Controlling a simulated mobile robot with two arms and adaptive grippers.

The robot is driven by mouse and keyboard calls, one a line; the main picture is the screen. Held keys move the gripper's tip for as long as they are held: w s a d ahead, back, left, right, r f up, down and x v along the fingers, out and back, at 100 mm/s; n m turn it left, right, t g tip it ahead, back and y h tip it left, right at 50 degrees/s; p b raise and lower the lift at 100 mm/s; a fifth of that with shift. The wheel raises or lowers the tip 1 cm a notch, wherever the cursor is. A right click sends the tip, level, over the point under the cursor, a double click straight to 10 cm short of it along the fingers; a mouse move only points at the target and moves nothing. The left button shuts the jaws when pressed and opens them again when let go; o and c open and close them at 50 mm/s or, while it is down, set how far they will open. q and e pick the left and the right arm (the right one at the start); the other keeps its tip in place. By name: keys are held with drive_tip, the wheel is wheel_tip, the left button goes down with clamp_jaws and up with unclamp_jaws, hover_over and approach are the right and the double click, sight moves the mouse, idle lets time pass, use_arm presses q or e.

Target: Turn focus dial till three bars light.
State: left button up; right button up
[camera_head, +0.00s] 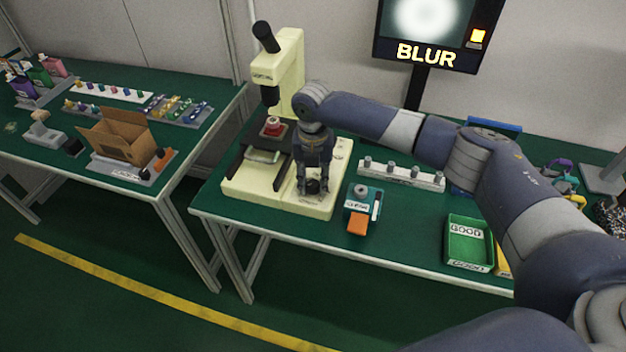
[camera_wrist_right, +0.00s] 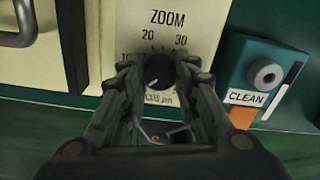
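In the right wrist view the dial (camera_wrist_right: 160,71) has a pale pointer mark, with "ZOOM", 20 and 30 printed above and partly hidden lettering below. My right gripper (camera_head: 312,193) points down with one finger on each side of the dial; the fingers look spread, with no clear contact. It also shows in the wrist view (camera_wrist_right: 163,78). My left gripper is out of view.
A teal box marked "CLEAN" (camera_head: 362,205) with an orange tab stands close right of the microscope. A white peg rack (camera_head: 402,175) lies behind it. A green "GOOD" tray (camera_head: 469,240) is further right. A red-topped piece (camera_head: 272,127) sits on the stage.

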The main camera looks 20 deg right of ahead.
drive_tip(key=shift+r+m+p, duration=0.15)
drive_tip(key=shift+m+p, duration=0.35)
drive_tip(key=shift+p, duration=0.25)
drive_tip(key=m+p, duration=0.7)
drive_tip(key=m, duration=0.1)
drive_tip(key=shift+m, duration=0.3)
drive_tip(key=m+p, duration=0.4)
drive_tip(key=m, duration=0.2)
drive_tip(key=m+p, duration=0.1)
drive_tip(key=m, duration=0.2)
drive_tip(key=shift+w+m+p, duration=0.1)
drive_tip(key=shift+m+p, duration=0.2)
drive_tip(key=shift+p, duration=0.1)
drive_tip(key=shift+m+p, duration=0.45)
drive_tip(key=shift+m, duration=0.65)
